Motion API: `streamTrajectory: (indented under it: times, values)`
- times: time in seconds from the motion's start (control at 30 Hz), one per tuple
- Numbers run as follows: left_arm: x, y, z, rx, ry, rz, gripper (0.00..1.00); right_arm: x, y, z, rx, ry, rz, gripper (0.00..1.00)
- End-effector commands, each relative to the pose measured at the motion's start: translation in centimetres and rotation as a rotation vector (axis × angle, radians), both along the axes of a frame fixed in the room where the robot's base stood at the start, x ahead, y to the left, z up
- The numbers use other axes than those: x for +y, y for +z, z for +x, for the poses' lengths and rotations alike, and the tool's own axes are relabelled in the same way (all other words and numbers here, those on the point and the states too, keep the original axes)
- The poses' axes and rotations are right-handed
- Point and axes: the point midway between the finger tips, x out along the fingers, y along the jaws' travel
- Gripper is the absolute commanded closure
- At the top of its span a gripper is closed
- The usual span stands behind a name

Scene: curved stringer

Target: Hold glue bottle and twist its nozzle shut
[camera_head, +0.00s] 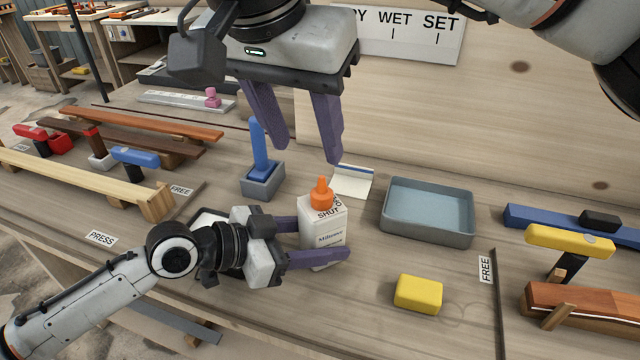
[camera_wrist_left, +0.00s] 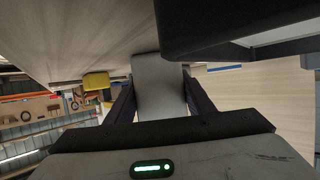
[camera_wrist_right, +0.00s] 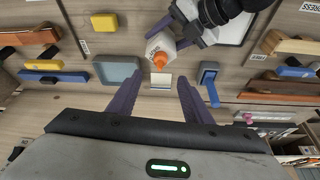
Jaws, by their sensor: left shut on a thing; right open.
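The white glue bottle (camera_head: 322,232) stands upright on the bench in the head view, with an orange nozzle (camera_head: 321,191) on top and "SHUT" lettering near its shoulder. My left gripper (camera_head: 322,242) is shut on the bottle's body from the left; in the left wrist view the pale bottle (camera_wrist_left: 160,85) fills the space between the fingers. My right gripper (camera_head: 300,155) is open and empty, pointing down above and behind the bottle. In the right wrist view the orange nozzle (camera_wrist_right: 159,60) shows beyond and between the open fingers (camera_wrist_right: 155,90).
A blue-handled brush in a grey holder (camera_head: 262,180) stands left of the bottle. A grey-blue tray (camera_head: 428,240) is to the right, with a yellow block (camera_head: 418,294) in front. Clamps and wood strips (camera_head: 580,300) lie at both sides. A small pad (camera_head: 353,183) lies behind the bottle.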

Motion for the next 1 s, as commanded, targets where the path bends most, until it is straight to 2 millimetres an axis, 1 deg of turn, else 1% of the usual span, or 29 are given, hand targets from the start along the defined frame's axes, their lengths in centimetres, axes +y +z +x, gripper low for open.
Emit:
streamTrajectory:
  times: [0.17, 0.4, 0.6, 0.7, 0.8, 1.0]
  values:
    - [0.0, 0.0, 0.0, 0.000, 0.000, -0.001, 0.88, -0.3, -2.0, 0.7, 0.001, 0.011, -0.008, 0.55]
    - [0.0, 0.1, 0.0, 0.000, 0.000, -0.001, 0.88, -1.1, -6.5, 2.3, 0.004, 0.008, -0.006, 0.55]
    - [0.0, 0.1, 0.0, 0.000, 0.000, -0.001, 0.88, -1.6, -9.5, 3.5, 0.002, 0.006, -0.005, 0.55]
    - [0.0, 0.1, 0.0, -0.001, 0.000, -0.002, 0.88, -1.7, -10.3, 3.8, 0.001, 0.006, -0.003, 0.55]
    - [0.0, 0.1, 0.0, -0.001, 0.000, -0.002, 0.88, -1.8, -10.8, 4.0, 0.000, 0.007, -0.004, 0.55]
    - [0.0, 0.1, 0.0, -0.001, 0.000, -0.002, 0.88, -1.9, -10.9, 4.1, 0.000, 0.007, -0.004, 0.55]
